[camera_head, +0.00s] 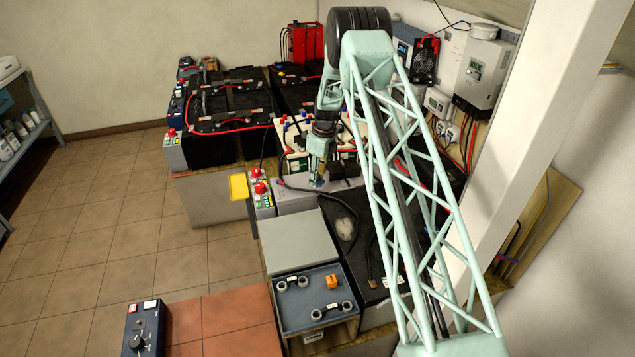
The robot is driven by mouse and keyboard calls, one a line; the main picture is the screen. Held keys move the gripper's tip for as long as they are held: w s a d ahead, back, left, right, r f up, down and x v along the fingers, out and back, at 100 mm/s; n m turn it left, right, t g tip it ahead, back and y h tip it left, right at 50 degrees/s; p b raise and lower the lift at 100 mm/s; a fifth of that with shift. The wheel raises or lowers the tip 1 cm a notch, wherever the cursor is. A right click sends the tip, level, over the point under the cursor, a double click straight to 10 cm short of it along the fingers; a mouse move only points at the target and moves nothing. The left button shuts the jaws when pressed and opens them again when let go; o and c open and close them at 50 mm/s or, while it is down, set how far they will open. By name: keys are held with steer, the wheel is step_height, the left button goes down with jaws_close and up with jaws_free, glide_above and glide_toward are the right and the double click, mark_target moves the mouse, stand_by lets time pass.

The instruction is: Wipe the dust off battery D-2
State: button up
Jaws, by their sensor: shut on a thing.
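My gripper (319,179) points down over a grey battery (310,197) in the middle of the row. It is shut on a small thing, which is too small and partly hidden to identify. A pale, dusty patch (346,229) shows on top of a black battery (341,208) just in front of and right of the gripper. My gripper is apart from this patch. I cannot read any D-2 label, so I cannot tell which battery bears that name. My lattice arm hides part of the batteries on the right.
A dark blue tray (310,315) holds ring-ended metal pieces and an orange block (333,282). Large black batteries (228,100) with red cables stand behind. A yellow tag (238,187) juts out left of the grey battery. A white pillar (545,110) stands right.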

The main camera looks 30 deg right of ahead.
steer(key=shift+r+p, duration=0.55)
steer(key=shift+r, duration=1.4)
steer(key=shift+w, duration=0.1)
